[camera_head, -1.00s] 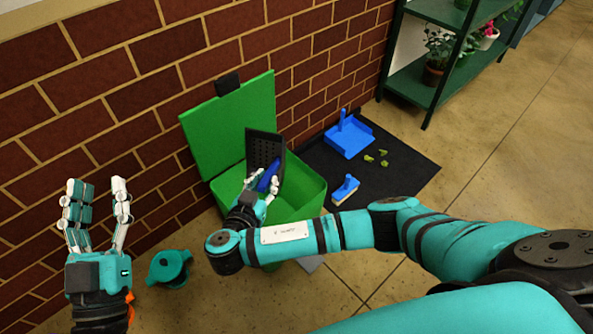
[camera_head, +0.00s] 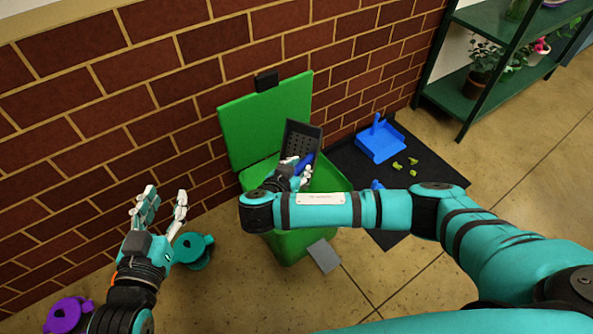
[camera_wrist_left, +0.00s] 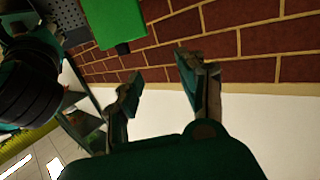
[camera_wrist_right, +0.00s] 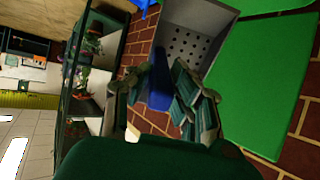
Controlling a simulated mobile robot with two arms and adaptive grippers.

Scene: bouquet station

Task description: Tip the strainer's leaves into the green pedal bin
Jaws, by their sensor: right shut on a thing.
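The green pedal bin (camera_head: 285,243) stands by the brick wall with its lid (camera_head: 265,118) up. My right gripper (camera_head: 297,172) is shut on the blue handle (camera_wrist_right: 158,88) of the dark strainer (camera_head: 302,138), above the bin's opening. The strainer is tilted steeply, its perforated floor also showing in the right wrist view (camera_wrist_right: 188,45). I see no leaves in the strainer. The inside of the bin is mostly hidden by my right arm. My left gripper (camera_head: 162,205) is open and empty, to the left of the bin; its fingers are apart in the left wrist view (camera_wrist_left: 158,80).
A dark mat (camera_head: 432,175) right of the bin holds a blue dustpan (camera_head: 380,142), several green leaves (camera_head: 399,165) and a partly hidden blue brush (camera_head: 377,184). The grey pedal (camera_head: 324,256) juts forward. Teal (camera_head: 194,250) and purple (camera_head: 68,314) cans stand left. A plant shelf (camera_head: 470,100) is at right.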

